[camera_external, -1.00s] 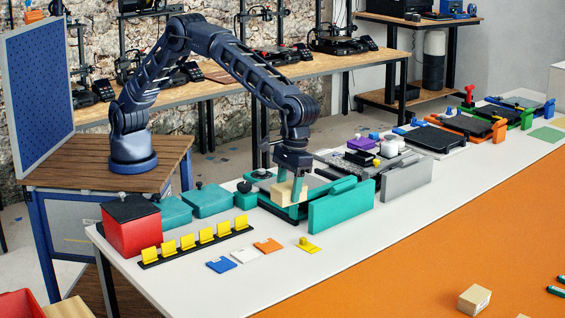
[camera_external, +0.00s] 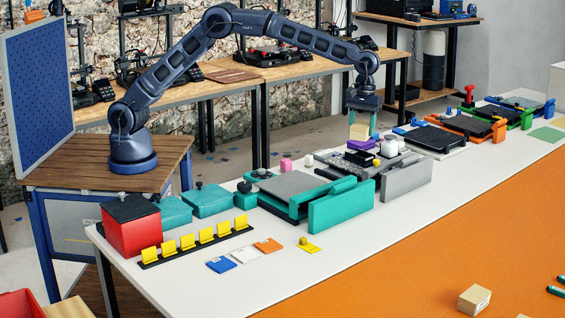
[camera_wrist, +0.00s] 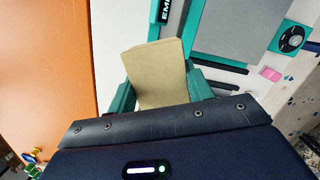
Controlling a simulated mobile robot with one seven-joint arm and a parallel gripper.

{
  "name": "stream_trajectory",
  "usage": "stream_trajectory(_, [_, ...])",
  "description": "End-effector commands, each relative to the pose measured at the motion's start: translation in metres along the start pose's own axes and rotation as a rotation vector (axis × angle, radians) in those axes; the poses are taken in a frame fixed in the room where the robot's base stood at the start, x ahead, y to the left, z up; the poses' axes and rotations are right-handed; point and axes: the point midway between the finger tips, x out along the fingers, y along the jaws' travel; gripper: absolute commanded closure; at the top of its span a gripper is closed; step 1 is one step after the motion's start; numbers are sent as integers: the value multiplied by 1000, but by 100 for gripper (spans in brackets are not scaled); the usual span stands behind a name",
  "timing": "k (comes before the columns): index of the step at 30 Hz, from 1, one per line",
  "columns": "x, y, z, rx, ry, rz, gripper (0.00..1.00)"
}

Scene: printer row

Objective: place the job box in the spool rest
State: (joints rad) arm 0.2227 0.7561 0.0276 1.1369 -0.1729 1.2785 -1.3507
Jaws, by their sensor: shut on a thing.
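The job box looks like a plain tan cardboard box (camera_external: 359,131); in the wrist view it (camera_wrist: 157,72) sits between two teal fingers. My gripper (camera_external: 360,125) is shut on it, pointing down, and holds it in the air above the grey printer unit. A teal square holder with a black round disc (camera_external: 262,174) stands behind the teal printer unit; it also shows at the upper right of the wrist view (camera_wrist: 290,38). I cannot tell for certain which part is the spool rest.
The teal printer unit (camera_external: 345,205) and grey printer unit (camera_external: 405,180) have upright front panels.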

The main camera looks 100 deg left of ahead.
Motion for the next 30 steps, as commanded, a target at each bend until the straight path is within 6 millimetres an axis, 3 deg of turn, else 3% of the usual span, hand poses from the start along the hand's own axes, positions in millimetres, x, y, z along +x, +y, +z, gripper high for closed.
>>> stream_trajectory(1, [-7, -4, -25, -29, 0, 6, 75])
stream_trajectory(9, [-37, -30, -136, -163, -1, 25, 75])
stream_trajectory(18, [-68, -73, -246, -300, -1, 46, 75])
stream_trajectory(24, [-79, -93, -286, -352, -1, 54, 75])
stream_trajectory(30, [-71, -99, -298, -366, -2, 54, 75])
